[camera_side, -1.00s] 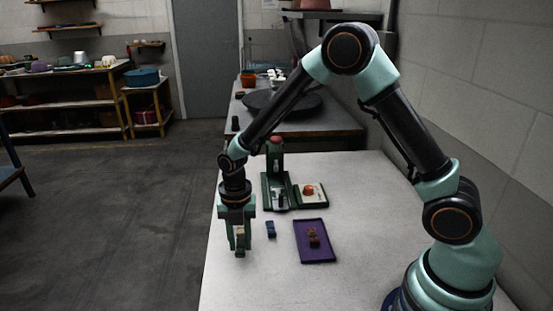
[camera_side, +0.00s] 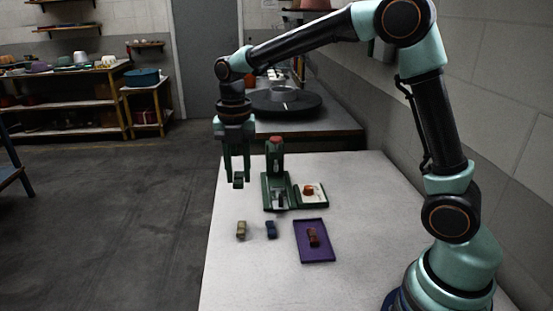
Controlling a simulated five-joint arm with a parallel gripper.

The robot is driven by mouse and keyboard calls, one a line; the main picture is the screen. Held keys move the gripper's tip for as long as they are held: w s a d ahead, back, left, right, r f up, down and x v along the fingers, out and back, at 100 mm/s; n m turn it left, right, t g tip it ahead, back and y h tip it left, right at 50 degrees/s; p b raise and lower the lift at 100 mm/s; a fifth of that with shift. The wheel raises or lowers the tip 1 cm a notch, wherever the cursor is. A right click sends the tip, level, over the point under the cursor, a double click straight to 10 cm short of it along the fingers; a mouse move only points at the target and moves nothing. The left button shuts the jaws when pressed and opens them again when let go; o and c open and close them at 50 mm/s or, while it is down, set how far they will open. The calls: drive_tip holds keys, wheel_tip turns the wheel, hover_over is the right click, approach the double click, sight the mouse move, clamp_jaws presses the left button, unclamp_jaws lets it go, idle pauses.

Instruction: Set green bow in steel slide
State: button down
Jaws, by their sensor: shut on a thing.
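My gripper (camera_side: 238,179) hangs above the table's left edge, left of the green press (camera_side: 275,160), pointing down. It is shut on a small dark green piece (camera_side: 238,183), which looks like the green bow; its fingers hide most of it. The press has a red top and a dark green base. A small greyish part on that base (camera_side: 281,200) may be the steel slide; it is too small to be sure. The held piece is apart from it.
A tan block (camera_side: 241,230) and a blue block (camera_side: 271,229) stand on the pale table (camera_side: 255,275). A purple tray (camera_side: 303,255) holds reddish-brown pieces. An orange piece (camera_side: 308,189) sits on a white pad right of the press. The front table is clear.

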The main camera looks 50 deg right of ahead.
drive_tip(key=w+d+f, duration=0.3)
drive_tip(key=d+f, duration=0.1)
drive_tip(key=d, duration=0.6)
drive_tip(key=w+d+f, duration=0.3)
drive_tip(key=d+f, duration=0.2)
drive_tip(key=d, duration=0.6)
drive_tip(key=shift+s+a+f, duration=0.1)
drive_tip(key=shift+s+f, duration=0.05)
drive_tip(key=shift+f, duration=3.15)
drive_tip(key=shift+f, duration=0.6)
drive_tip(key=c, duration=0.5)
unclamp_jaws()
